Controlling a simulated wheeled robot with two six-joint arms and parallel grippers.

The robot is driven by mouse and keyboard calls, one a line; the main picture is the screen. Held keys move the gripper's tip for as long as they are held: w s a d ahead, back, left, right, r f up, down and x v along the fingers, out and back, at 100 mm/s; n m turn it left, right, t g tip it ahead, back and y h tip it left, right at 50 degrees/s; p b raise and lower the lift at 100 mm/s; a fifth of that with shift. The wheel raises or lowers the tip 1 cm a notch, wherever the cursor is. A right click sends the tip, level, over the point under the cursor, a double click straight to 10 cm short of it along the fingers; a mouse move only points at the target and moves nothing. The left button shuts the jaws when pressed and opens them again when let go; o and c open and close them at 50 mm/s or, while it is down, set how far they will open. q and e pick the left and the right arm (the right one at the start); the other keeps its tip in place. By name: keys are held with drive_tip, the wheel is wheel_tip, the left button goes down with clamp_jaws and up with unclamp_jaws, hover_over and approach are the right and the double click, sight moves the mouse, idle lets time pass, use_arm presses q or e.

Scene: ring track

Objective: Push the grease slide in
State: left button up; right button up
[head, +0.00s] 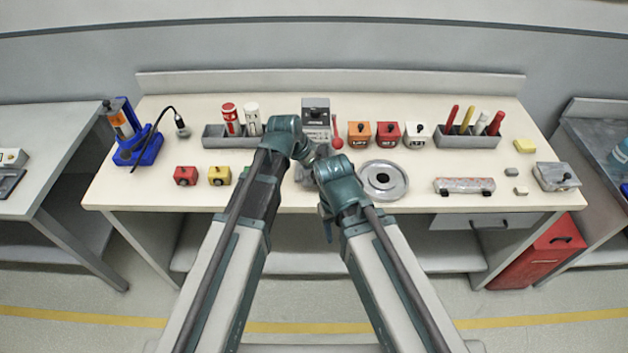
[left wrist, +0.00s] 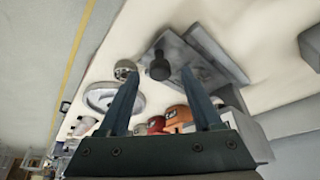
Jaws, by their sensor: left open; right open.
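A grey fixture with a black knob (left wrist: 158,68) lies on the bench below my left gripper (left wrist: 159,77). I take it for the grease slide, though no label can be read. My left gripper is open, its two dark blue fingers apart with nothing held between them, and the knob appears beyond the gap. In the head view the fixture (head: 303,176) is mostly hidden behind my arms. My right gripper (head: 324,158) is close beside the left one over the middle of the bench; it is open, its fingertips mostly covered by its arm.
A round metal dish (head: 402,181) is just right of my right arm. Orange (head: 358,134) and red boxes stand behind it, beside a grey device (head: 316,108). A blue stand (head: 138,148) is at the far left.

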use_arm(q)
drive_tip(key=shift+b+x, duration=0.45)
drive_tip(key=shift+x, duration=0.5)
clamp_jaws()
idle(0.7)
